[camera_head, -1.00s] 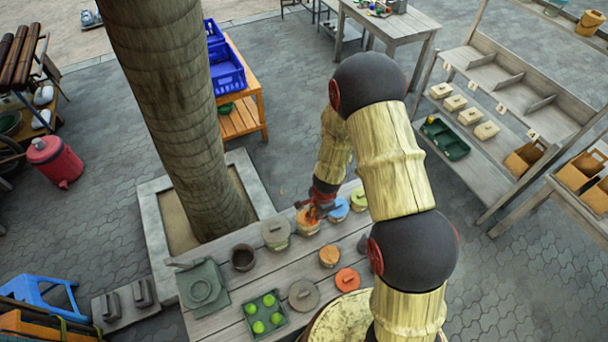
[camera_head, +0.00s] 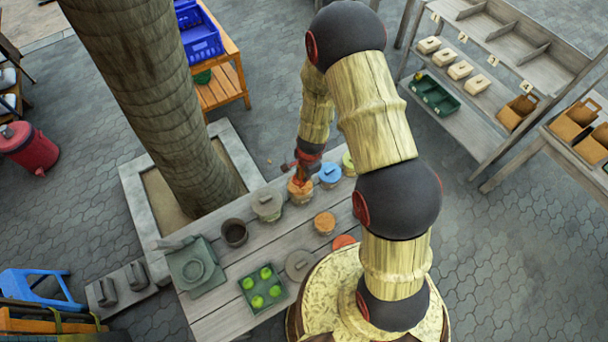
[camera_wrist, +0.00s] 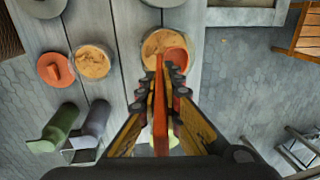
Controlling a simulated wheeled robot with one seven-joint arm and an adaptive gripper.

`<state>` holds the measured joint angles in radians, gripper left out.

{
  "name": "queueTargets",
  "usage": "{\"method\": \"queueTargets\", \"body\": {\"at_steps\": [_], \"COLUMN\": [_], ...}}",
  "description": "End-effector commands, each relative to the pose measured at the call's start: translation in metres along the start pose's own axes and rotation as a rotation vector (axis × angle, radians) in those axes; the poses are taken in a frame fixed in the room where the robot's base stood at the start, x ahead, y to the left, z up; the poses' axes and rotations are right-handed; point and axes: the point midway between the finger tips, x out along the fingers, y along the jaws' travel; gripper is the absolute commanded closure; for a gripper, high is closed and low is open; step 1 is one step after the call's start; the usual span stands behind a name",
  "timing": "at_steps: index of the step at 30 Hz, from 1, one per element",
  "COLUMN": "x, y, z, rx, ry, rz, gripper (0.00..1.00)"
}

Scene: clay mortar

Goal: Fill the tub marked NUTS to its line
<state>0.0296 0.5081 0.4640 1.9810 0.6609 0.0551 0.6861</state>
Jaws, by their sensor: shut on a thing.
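My gripper (camera_wrist: 165,85) is shut on the red-orange handle (camera_wrist: 162,110) of a scoop. The scoop's reddish bowl (camera_wrist: 177,57) is over the right part of an open round tub of orange-brown contents (camera_wrist: 155,42); I cannot tell whether it touches them. In the head view my gripper (camera_head: 306,163) is just above this tub (camera_head: 300,194). A smaller open tub with similar contents (camera_head: 325,223) stands nearer my base, and shows in the wrist view (camera_wrist: 93,62). An orange lid (camera_head: 343,242) lies close by. No label is readable, so I cannot tell which tub says NUTS.
A grey-lidded tub (camera_head: 267,203), a blue-lidded tub (camera_head: 329,175) and a dark cup (camera_head: 234,233) stand around. A green tray with several green balls (camera_head: 262,287) and a grey lid (camera_head: 299,265) lie nearer. A tree trunk (camera_head: 160,110) rises beyond the table.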

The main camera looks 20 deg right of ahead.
Motion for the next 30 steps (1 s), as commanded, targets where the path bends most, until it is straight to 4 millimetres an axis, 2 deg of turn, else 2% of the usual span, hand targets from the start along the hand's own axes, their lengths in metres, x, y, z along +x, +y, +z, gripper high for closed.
{"method": "queueTargets", "body": {"at_steps": [1,18,30], "x": [0.01,0.067,0.072], "y": [0.001,0.009,0.01], "z": [0.0,0.0,0.0], "rx": [0.0,0.0,0.0], "ry": [0.0,0.0,0.0], "rz": [0.0,-0.001,-0.001], "gripper": [1.0,1.0,1.0]}}
